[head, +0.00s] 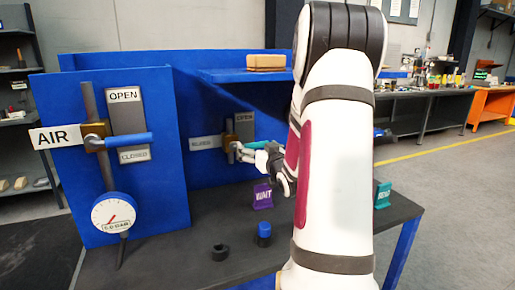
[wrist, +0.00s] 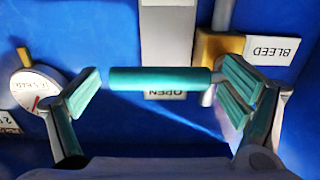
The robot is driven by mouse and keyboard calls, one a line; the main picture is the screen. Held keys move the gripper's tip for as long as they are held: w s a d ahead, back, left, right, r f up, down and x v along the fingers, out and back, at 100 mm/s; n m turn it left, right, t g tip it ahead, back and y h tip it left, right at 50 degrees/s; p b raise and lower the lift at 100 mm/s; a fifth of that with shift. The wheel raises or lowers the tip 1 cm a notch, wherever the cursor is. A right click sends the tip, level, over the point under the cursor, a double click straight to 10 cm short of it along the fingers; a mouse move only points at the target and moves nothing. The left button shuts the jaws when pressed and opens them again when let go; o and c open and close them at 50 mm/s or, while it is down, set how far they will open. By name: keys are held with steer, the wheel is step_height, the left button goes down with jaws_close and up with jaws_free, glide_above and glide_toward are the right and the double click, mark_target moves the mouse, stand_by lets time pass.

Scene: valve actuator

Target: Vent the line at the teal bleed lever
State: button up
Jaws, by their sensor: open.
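The teal bleed lever (head: 257,145) sticks out to the right from a brass valve body (head: 237,127) on the blue back panel. In the wrist view, which is upside down, its teal handle (wrist: 160,78) lies level, and the OPEN plate (wrist: 166,94) shows just past its edge. My gripper (head: 266,158) is at the lever's free end in the head view. In the wrist view my gripper (wrist: 165,95) is open, with one teal-padded finger near each end of the handle. I cannot tell whether the right finger touches it. The BLEED label (wrist: 271,50) is beside the valve.
A blue AIR lever (head: 128,139) and a gauge (head: 114,213) stand on the left panel. A purple WAIT sign (head: 262,196), a blue-capped item (head: 264,233) and a teal sign (head: 382,194) stand on the dark bench (head: 190,262). A blue shelf (head: 225,75) overhangs the lever.

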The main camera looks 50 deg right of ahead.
mark_target(252, 145)
steer(key=shift+c, duration=0.4)
steer(key=c, duration=1.6)
steer(key=shift+c, duration=0.2)
steer(key=shift+r, duration=0.15)
steer(key=r+n+b, duration=0.2)
steer(key=n+b, duration=0.1)
steer(key=shift+w+a+n, duration=0.2)
steer(key=shift+n, duration=0.1)
steer(key=n+b, duration=0.1)
steer(key=r+n+b, duration=0.1)
steer(key=n, duration=0.1)
steer(key=a+r+n+b, duration=0.1)
steer(key=b, duration=0.1)
steer(key=shift+w+r, duration=0.15)
steer(key=shift+w, duration=0.2)
steer(key=n+b, duration=0.1)
steer(key=a+r+n+b, duration=0.1)
steer(key=w+n+b, duration=0.1)
steer(key=n+b, duration=0.1)
steer(key=shift+a+r, duration=0.2)
steer(key=shift+a, duration=0.1)
steer(key=a+n+b, duration=0.1)
steer(key=b, duration=0.1)
steer(key=w+n+b, duration=0.1)
steer(key=n+b, duration=0.1)
steer(key=a+r+n+b, duration=0.1)
steer(key=n+b, duration=0.1)
steer(key=shift+w+a+r, duration=0.1)
steer(key=shift+w+a, duration=0.1)
steer(key=shift+a, duration=0.1)
